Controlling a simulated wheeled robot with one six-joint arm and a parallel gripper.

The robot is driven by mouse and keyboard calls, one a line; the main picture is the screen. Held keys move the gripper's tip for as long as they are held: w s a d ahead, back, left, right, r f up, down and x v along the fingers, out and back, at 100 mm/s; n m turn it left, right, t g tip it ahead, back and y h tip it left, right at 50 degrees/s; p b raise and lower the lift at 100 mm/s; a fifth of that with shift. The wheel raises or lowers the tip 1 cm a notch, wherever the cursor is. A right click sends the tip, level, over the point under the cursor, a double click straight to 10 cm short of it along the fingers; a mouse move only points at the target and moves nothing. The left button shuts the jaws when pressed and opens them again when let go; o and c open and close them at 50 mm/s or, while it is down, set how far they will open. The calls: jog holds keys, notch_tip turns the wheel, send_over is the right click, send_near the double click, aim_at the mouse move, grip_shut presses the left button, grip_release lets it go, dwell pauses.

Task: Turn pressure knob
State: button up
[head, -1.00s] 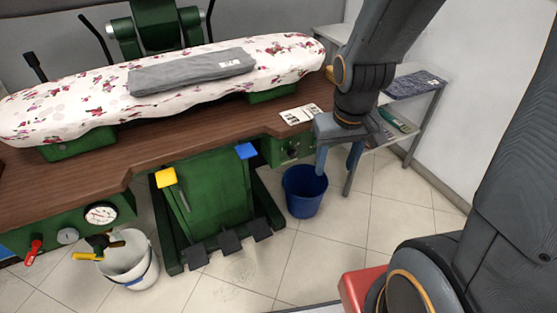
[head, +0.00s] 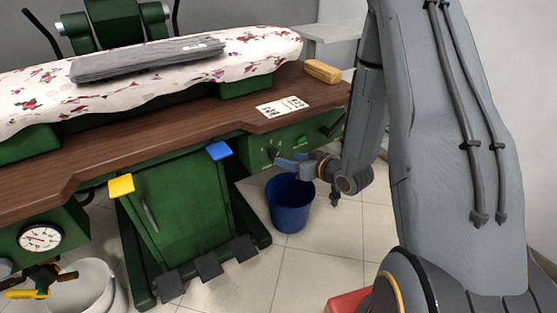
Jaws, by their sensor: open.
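My gripper (head: 277,160) is in front of the green control panel (head: 318,132) at the right end of the press table. Its jaws are open and point left, close to the panel face. A small dark knob (head: 272,152) shows beside the fingertips; I cannot tell whether they touch it. A round white pressure gauge (head: 40,237) sits on the green panel at the lower left, with a grey round part (head: 5,267) at the picture's edge. No label tells me which part is the pressure knob.
A blue bucket (head: 288,205) stands on the floor just below my gripper. The brown table edge (head: 190,140) runs above it. A white bucket (head: 88,290) stands at lower left.

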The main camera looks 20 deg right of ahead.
aim_at(278, 156)
jog(key=x, duration=0.7)
jog(key=c, duration=1)
